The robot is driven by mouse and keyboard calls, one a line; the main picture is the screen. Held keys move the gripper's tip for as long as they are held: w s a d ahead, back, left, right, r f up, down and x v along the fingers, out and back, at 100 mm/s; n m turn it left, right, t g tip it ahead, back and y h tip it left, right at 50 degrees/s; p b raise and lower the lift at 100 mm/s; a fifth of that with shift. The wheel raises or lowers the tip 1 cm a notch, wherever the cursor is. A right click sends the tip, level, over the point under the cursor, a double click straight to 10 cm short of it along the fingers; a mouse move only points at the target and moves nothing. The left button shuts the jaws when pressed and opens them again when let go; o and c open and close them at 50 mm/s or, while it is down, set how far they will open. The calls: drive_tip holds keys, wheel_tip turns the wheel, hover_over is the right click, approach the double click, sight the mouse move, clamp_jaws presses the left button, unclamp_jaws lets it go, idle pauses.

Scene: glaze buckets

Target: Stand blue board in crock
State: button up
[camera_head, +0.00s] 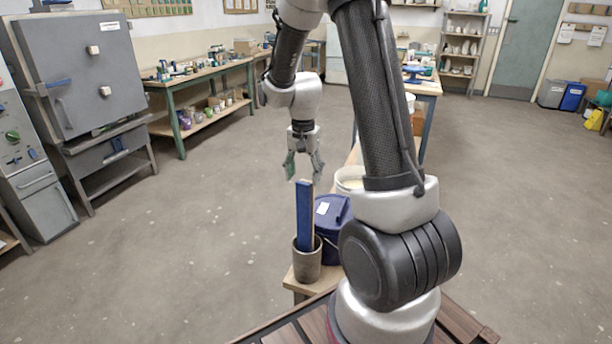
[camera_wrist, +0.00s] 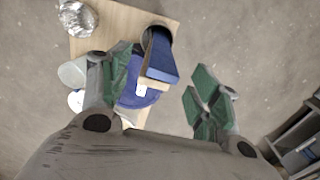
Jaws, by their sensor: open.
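The blue board (camera_head: 304,212) stands nearly upright in the grey crock (camera_head: 307,262), its lower end hidden inside. In the wrist view the blue board (camera_wrist: 161,57) points up toward the camera, with the dark mouth of the crock (camera_wrist: 152,32) around its far end. My gripper (camera_head: 304,176) is open, fingers pointing down, just above the top of the board. In the wrist view my gripper (camera_wrist: 160,75) has its green-padded fingers spread apart on either side of the board, with gaps showing. I see no contact with the board.
A purple-blue lidded bucket (camera_head: 331,228) stands right beside the crock on a narrow wooden bench (camera_head: 290,282). A white bucket (camera_head: 349,179) stands behind it, partly hidden by my arm. A crumpled silvery object (camera_wrist: 77,18) lies on the bench. The floor to the left is clear.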

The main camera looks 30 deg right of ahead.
wheel_tip(320, 180, up, 8)
idle(0.8)
idle(0.5)
